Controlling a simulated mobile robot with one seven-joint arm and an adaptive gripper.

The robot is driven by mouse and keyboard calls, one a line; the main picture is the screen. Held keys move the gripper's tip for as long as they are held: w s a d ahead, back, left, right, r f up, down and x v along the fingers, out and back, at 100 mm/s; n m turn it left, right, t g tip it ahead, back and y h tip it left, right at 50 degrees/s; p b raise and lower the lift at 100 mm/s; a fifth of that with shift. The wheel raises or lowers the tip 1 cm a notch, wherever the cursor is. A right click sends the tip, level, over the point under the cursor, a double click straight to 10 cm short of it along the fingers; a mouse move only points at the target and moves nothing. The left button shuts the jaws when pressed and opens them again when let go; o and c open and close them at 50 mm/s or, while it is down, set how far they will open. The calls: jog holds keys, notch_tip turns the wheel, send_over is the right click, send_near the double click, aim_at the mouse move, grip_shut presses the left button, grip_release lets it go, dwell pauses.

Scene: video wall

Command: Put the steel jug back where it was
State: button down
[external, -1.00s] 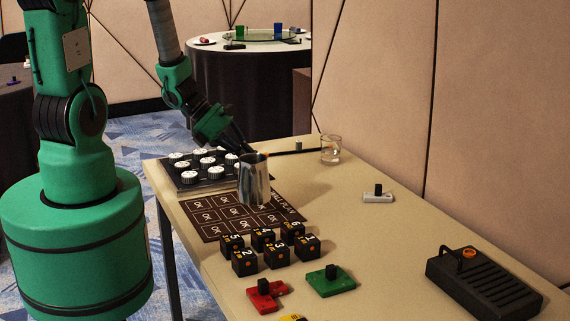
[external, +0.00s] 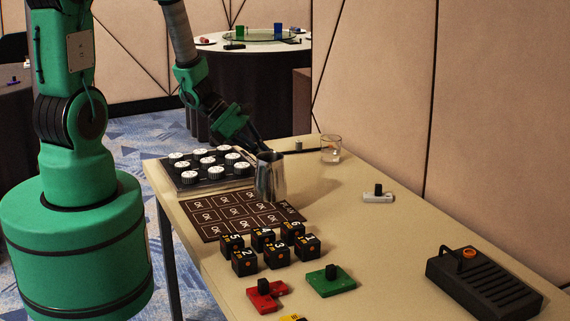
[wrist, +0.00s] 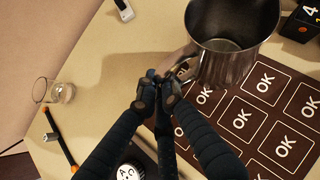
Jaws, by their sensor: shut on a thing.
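The steel jug (external: 271,177) is upright at the upper right edge of the dark "OK" board (external: 222,222). I cannot tell whether its base touches the table. My gripper (external: 258,148) is shut on the jug's handle, on the side away from the external camera. In the wrist view the closed fingertips (wrist: 158,92) meet at the handle, and the open jug (wrist: 228,45) shows empty above the board (wrist: 275,100).
Black numbered cubes (external: 275,254) stand before the board. A rack of white round pieces (external: 190,177) lies behind it. A glass (external: 331,149) stands at the far edge. Red (external: 265,297) and green (external: 330,284) pieces lie nearer. The table's right middle is mostly clear.

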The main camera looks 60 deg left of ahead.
jog(key=w+a+b, duration=0.1)
jog(key=w+a, duration=0.2)
jog(key=w, duration=0.7)
jog(key=shift+f, duration=0.45)
jog(key=shift+f+b, duration=0.6)
jog(key=shift+f, duration=1.15)
jog(key=shift+f+b, duration=0.4)
jog(key=c, duration=1.9)
grip_release()
jog(key=shift+s, duration=0.1)
jog(key=shift+r, duration=0.15)
